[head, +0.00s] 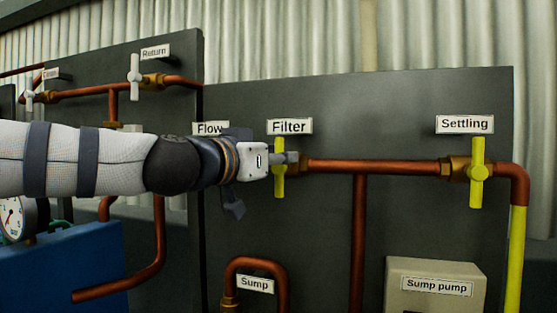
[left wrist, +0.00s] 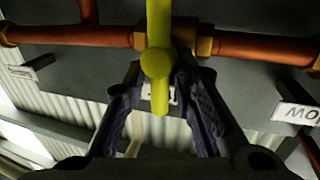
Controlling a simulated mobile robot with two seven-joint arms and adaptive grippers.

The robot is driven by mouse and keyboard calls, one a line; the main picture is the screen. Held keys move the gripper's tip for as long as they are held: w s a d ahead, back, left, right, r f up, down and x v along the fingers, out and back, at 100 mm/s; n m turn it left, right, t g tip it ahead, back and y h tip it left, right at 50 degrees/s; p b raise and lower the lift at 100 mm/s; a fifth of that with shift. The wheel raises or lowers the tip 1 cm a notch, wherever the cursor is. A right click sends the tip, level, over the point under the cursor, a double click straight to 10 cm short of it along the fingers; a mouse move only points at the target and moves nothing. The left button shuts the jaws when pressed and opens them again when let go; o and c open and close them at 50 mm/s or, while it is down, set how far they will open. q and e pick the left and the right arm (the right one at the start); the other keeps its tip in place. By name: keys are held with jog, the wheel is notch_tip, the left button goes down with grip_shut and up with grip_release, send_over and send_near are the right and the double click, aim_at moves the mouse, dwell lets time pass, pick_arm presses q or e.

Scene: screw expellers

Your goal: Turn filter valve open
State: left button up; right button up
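The filter valve's yellow handle (head: 279,184) stands upright, crosswise to the horizontal copper pipe, under the "Filter" label (head: 289,126). My left gripper (head: 280,159) reaches it from the left in the head view and covers part of the handle and valve body. In the left wrist view the yellow handle (left wrist: 157,62) lies between the two dark fingers of my left gripper (left wrist: 160,85). The fingers are spread, with gaps visible beside the handle; contact at the tips cannot be made out. My right gripper is in neither view.
The yellow-handled settling valve (head: 477,172) is on the same pipe (head: 375,167) at the right. White-handled valves, including the return valve (head: 135,78), are at upper left. A beige sump pump box (head: 434,269) is below right. A blue box (head: 75,270) and gauge (head: 12,219) are lower left.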

pick_arm(q)
jog(key=shift+w+d, duration=0.15)
jog(key=shift+w, duration=0.1)
grip_shut()
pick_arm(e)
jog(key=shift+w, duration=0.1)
